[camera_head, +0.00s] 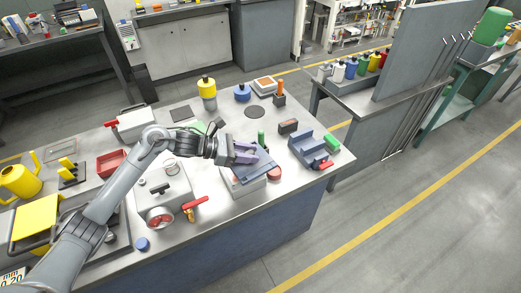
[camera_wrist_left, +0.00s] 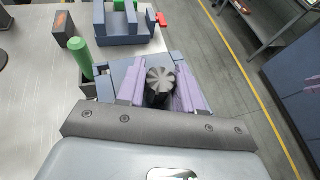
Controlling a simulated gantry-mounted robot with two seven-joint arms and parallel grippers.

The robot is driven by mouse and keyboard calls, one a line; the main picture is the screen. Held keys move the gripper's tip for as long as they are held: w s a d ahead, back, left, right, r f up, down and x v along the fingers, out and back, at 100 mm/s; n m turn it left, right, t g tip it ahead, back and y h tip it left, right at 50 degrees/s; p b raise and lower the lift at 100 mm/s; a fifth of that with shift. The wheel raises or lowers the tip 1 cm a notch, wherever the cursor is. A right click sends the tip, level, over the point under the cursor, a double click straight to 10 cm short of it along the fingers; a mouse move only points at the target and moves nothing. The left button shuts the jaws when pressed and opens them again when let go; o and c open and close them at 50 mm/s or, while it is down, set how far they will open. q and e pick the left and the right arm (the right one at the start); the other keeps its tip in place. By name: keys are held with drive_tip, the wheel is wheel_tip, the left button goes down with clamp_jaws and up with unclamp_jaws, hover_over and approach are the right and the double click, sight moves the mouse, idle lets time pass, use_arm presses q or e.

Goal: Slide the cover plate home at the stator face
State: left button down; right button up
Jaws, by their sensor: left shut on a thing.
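My left gripper (camera_head: 243,153), with purple fingers, is shut over the blue-grey cover plate (camera_head: 258,172) near the front right of the bench. In the left wrist view, the fingers (camera_wrist_left: 160,90) close on a dark ribbed knob (camera_wrist_left: 160,78), with the blue-grey plate (camera_wrist_left: 121,68) below and beyond. In the head view the plate looks slightly tilted over a light grey block (camera_head: 247,191), which I take for the stator body. The plate hides the block's top, so I cannot tell how the two meet. My right gripper is not in view.
A green cylinder (camera_wrist_left: 83,60) stands close to the plate. A blue-grey cradle (camera_head: 309,148) is to the right, with a dark block (camera_head: 288,127) behind. A grey pump housing (camera_head: 163,192) with a red handwheel stands left. The bench front edge is near.

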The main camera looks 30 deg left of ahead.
use_arm(q)
drive_tip(key=shift+w+a+r+m+p, duration=0.15)
drive_tip(key=shift+a+r+m, duration=0.05)
drive_tip(key=shift+a+r, duration=0.3)
drive_tip(key=shift+w+a+r+m+p, duration=0.1)
drive_tip(key=shift+a+r+m+p, duration=0.1)
drive_tip(key=shift+a+r, duration=0.3)
drive_tip(key=shift+s+a+h, duration=0.2)
drive_tip(key=shift+a+h, duration=0.1)
drive_tip(key=shift+a, duration=0.1)
drive_tip(key=shift+s+a+g, duration=0.15)
drive_tip(key=shift+s+g, duration=0.1)
drive_tip(key=shift+g, duration=0.05)
drive_tip(key=shift+s, duration=0.1)
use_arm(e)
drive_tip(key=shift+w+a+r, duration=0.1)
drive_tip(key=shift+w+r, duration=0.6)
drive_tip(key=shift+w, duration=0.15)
use_arm(q)
drive_tip(key=shift+f, duration=0.1)
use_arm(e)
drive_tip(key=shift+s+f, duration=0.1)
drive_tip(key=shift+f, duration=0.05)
